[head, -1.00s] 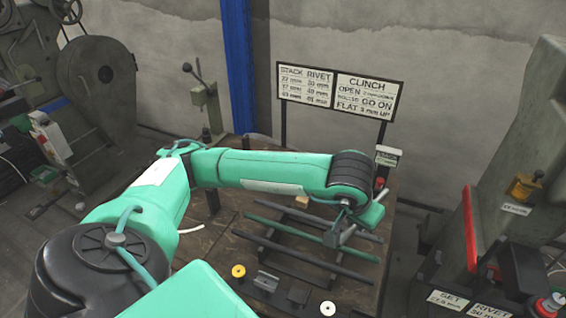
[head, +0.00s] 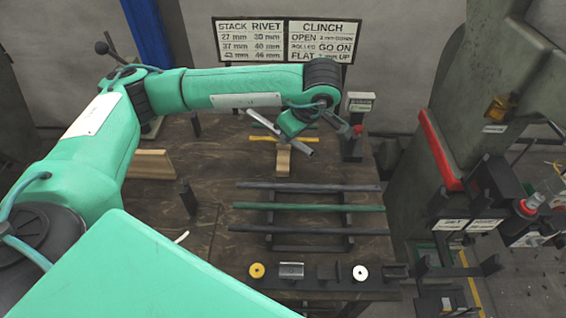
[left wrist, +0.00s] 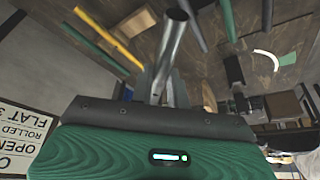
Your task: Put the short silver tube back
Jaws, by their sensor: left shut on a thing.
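My left gripper (head: 300,130) is shut on the short silver tube (head: 303,149), above the back part of the wooden table, behind the rod rack. In the left wrist view the silver tube (left wrist: 170,50) sticks out from between the fingers, its open end away from the gripper. A yellow rod (head: 262,138) lies behind the tube, partly hidden by it, near a pale wooden block (head: 283,161). The rack (head: 346,240) holds a dark grey rod (head: 330,187), a green rod (head: 330,208) and a dark rod (head: 330,230). My right gripper is out of view.
A yellow ring (head: 257,270), a silver block (head: 291,270), a white ring (head: 360,272) and dark blocks line the front edge. A small labelled stand (head: 357,125) is at the back right. A press (head: 470,130) stands to the right. The signboard (head: 287,40) is behind.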

